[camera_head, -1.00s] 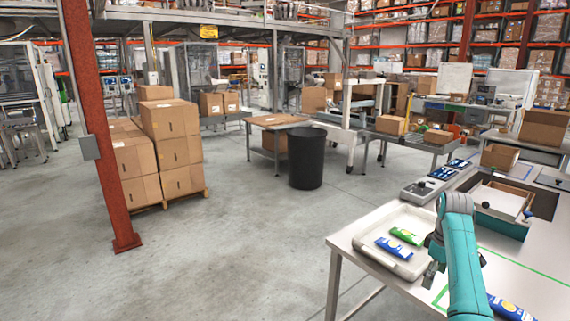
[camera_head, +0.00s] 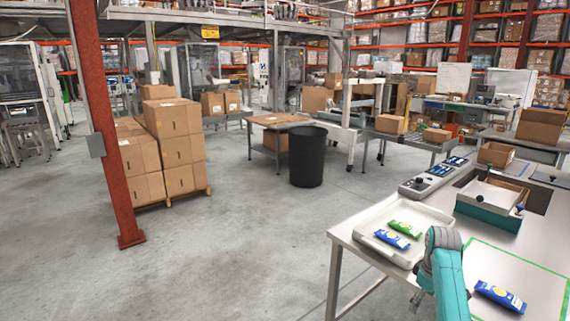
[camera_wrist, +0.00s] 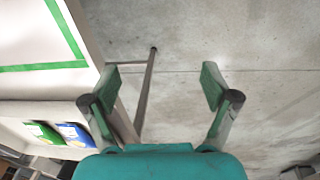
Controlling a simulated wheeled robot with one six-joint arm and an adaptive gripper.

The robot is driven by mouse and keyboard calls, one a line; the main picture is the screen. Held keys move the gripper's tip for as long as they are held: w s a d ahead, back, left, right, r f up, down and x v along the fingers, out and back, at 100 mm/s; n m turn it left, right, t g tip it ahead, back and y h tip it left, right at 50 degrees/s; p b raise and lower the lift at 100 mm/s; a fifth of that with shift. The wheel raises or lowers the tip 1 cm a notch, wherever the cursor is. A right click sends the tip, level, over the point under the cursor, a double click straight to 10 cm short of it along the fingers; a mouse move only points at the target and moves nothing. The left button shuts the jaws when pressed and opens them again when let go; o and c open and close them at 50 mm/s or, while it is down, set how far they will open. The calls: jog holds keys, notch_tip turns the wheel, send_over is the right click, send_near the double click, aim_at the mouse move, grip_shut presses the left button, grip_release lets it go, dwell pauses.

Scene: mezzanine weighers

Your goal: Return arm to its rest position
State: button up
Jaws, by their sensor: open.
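My gripper (camera_wrist: 160,90) is open and empty in the wrist view, its two fingers apart above the concrete floor beside the table edge. In the head view my teal arm reaches in at the lower right. Its gripper (camera_head: 416,302) is low at the table's front edge, mostly hidden by the arm. A white tray (camera_head: 362,243) on the table holds a green packet (camera_head: 405,229) and a blue packet (camera_head: 392,239). Both packets also show at the lower left of the wrist view. Another blue packet (camera_head: 500,296) lies on the table inside a green taped outline.
The metal table (camera_head: 345,233) fills the lower right, with a teal-based box (camera_head: 490,203) and a control panel (camera_head: 425,186) at its back. A black bin (camera_head: 306,157), stacked cartons (camera_head: 175,150) and a red post (camera_head: 103,140) stand beyond. The floor left of the table is clear.

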jog(key=s+a+f+m+t, duration=0.1)
jog(key=s+a+f, duration=0.25)
jog(key=f, duration=0.35)
jog(key=s+a+f+t, duration=0.1)
jog(key=s+a+f, duration=0.1)
jog(key=s+f, duration=0.35)
jog(key=s+a+f+m+t, duration=0.1)
jog(key=s+a+f, duration=0.15)
jog(key=f, duration=0.65)
jog(key=s+a+f+m+t+h, duration=0.1)
jog(key=s+a+f+t, duration=0.2)
jog(key=s, duration=0.5)
jog(key=s+a+f+t, duration=0.1)
jog(key=s+a+f, duration=0.25)
jog(key=s, duration=0.55)
jog(key=s+a+r+m+t, duration=0.1)
jog(key=s+a+r+t, duration=0.3)
jog(key=s, duration=0.6)
jog(key=s+a+r+m, duration=0.1)
jog(key=s+a+r, duration=0.1)
jog(key=s+r, duration=0.6)
jog(key=s+a+r+m+t+y, duration=0.1)
jog(key=s+r+m+t, duration=0.1)
jog(key=s+r, duration=1.1)
notch_tip(320, 180, up, 4)
jog(key=shift+s+a+r+t, duration=0.15)
jog(key=shift+a+t, duration=0.1)
jog(key=shift+t, duration=0.15)
